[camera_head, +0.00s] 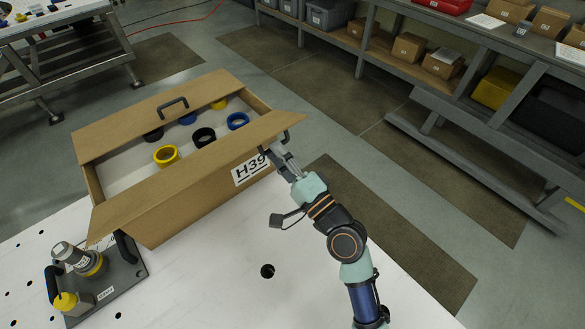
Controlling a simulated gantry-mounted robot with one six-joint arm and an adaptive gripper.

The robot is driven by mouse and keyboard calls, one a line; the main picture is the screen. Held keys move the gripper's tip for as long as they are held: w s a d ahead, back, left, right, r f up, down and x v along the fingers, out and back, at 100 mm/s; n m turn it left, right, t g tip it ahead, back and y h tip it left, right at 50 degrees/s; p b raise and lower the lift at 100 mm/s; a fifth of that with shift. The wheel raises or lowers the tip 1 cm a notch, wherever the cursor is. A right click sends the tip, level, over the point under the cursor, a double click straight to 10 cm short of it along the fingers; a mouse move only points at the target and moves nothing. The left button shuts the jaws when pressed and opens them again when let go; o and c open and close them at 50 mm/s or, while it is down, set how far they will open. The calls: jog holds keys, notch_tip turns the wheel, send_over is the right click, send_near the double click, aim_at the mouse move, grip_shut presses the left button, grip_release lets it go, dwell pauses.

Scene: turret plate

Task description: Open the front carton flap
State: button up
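A brown cardboard carton (165,226) stands on the white table, marked "H39". Its front flap (195,172) is a long strip along the near top edge, tilted up and outward, with the carton's inside partly showing behind it. The back flap (150,113) stands folded out along the far edge. My gripper (279,153) is at the right end of the front flap, close to or touching the carton's front near the label. Its fingertips are partly hidden by the flap's edge, and I cannot tell whether it is open or shut.
Yellow, black and blue rings (204,137) and a dark handle (172,103) show inside the carton. A dark plate (118,279) with handles and a tool stands at the table's left. The white table (225,275) is clear in front of the carton. Shelves (470,120) stand at the right.

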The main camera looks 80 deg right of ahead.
jog(key=v, duration=1)
jog(key=shift+a, duration=0.15)
jog(key=w+a+f+n+y, duration=0.1)
jog(key=w+a+n+y, duration=1.1)
jog(key=w+a+n, duration=0.55)
jog(key=w+a+n+g+y, duration=0.1)
jog(key=w+a+n+g, duration=0.25)
jog(key=a+n, duration=0.8)
jog(key=a+r+m+p, duration=0.1)
jog(key=a+r+p, duration=0.1)
jog(key=r+p, duration=0.9)
jog(key=a+r+m+p, duration=0.2)
jog(key=r+p, duration=1)
jog(key=shift+s+a+p, duration=0.15)
jog(key=shift+s+p, duration=0.15)
jog(key=shift+p, duration=0.05)
